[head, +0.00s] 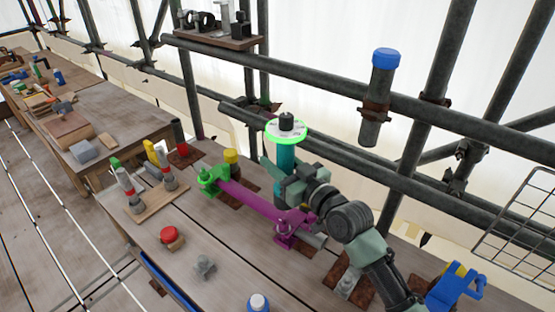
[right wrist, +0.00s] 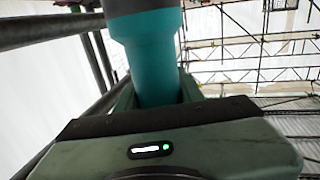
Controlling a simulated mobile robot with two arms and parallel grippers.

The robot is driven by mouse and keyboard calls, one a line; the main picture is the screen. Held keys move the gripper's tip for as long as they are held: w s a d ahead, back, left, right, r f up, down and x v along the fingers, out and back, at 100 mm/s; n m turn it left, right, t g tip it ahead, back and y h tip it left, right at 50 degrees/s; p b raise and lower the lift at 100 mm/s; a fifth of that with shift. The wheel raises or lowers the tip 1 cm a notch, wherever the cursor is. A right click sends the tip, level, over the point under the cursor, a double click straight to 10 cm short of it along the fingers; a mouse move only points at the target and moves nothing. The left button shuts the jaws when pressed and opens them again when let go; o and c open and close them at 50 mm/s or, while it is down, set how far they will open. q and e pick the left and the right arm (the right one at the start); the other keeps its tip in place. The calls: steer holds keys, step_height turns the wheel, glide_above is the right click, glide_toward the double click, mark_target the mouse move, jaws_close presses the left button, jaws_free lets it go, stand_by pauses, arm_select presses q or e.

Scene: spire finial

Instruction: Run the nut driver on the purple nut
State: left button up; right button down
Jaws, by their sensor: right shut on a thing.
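My right gripper (head: 284,184) is shut on a teal nut driver (head: 286,160), held roughly upright. On top the driver has a white disc with a glowing green ring and a black knob. Its teal body also fills the top middle of the right wrist view (right wrist: 148,62). The driver's lower end is partly hidden behind my gripper. A purple bar (head: 250,203) lies on the table, with a purple nut (head: 283,228) on its near right end. The driver appears behind and above that end; I cannot tell whether it touches anything. My left gripper is not in view.
A green clamp (head: 208,179) sits at the bar's far left end. A scaffold pipe (head: 300,72) crosses behind. The table's front left is mostly clear.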

step_height(320, 180, down, 10)
steer(key=b, duration=0.8)
steer(key=shift+f+b, duration=0.15)
steer(key=shift+b, duration=0.15)
steer(key=shift+s+f+b, duration=0.1)
steer(key=shift+f+b, duration=0.2)
steer(key=shift+f, duration=0.15)
stand_by(0.9)
steer(key=shift+f, duration=0.3)
stand_by(0.7)
steer(key=shift+r, duration=0.1)
